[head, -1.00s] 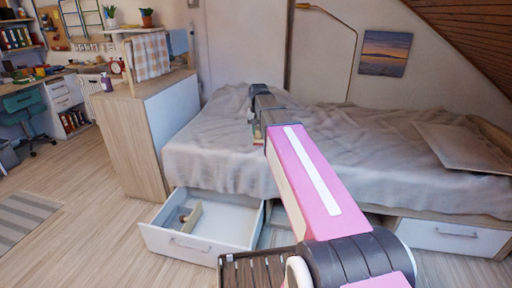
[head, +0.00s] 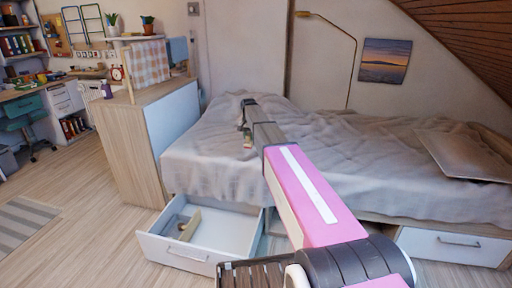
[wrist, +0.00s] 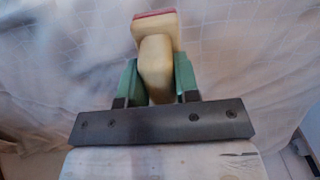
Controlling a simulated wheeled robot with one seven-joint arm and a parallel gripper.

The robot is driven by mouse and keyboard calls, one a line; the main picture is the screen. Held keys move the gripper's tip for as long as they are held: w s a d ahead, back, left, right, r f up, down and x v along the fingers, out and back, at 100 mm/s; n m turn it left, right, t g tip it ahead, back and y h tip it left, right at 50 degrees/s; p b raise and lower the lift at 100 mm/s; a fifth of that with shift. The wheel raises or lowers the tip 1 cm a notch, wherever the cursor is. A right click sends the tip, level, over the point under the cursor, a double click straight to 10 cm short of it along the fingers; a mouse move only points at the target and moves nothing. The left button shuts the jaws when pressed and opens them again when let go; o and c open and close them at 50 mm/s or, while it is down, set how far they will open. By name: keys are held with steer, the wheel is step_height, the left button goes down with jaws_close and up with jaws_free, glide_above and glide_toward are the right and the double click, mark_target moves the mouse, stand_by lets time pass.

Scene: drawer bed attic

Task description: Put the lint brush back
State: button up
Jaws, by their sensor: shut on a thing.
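The lint brush (wrist: 155,62) has a pale, cream-coloured handle and a red edge at its far end. In the wrist view it stands between the green fingers of my gripper (wrist: 156,80), which are shut on it. In the head view my gripper (head: 247,140) is small and partly hidden by my arm, over the side of the bed. The open drawer (head: 205,252) under the bed lies below and to the left of it. Inside are a light wooden divider and a small brownish item (head: 183,226) at its left end, too small to make out.
The bed (head: 320,165) with its rumpled grey cover fills the middle. A wooden cabinet (head: 128,150) stands left of the drawer. A closed drawer (head: 452,245) is at the right. A dark slatted crate-like thing (head: 250,274) is at the front.

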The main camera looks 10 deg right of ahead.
steer(key=shift+w+d+f, duration=0.2)
steer(key=shift+d+f, duration=0.5)
steer(key=shift+f, duration=0.4)
steer(key=shift+w+d+f, duration=0.2)
steer(key=shift+d+f, duration=0.5)
steer(key=shift+f, duration=0.4)
steer(key=shift+w+d+f, duration=0.2)
steer(key=shift+d+f, duration=0.5)
steer(key=shift+f, duration=0.4)
steer(key=shift+f, duration=0.1)
steer(key=o, duration=0.9)
steer(key=shift+c, duration=0.2)
step_height(320, 180, up, 12)
steer(key=s+f+n, duration=0.1)
steer(key=s+f, duration=0.5)
steer(key=s, duration=0.8)
steer(key=s+f+n, duration=0.2)
steer(key=s+f, duration=0.4)
steer(key=s, duration=0.8)
steer(key=s+f+n, duration=0.1)
steer(key=s+f, duration=0.5)
steer(key=s, duration=0.9)
steer(key=shift+n, duration=0.3)
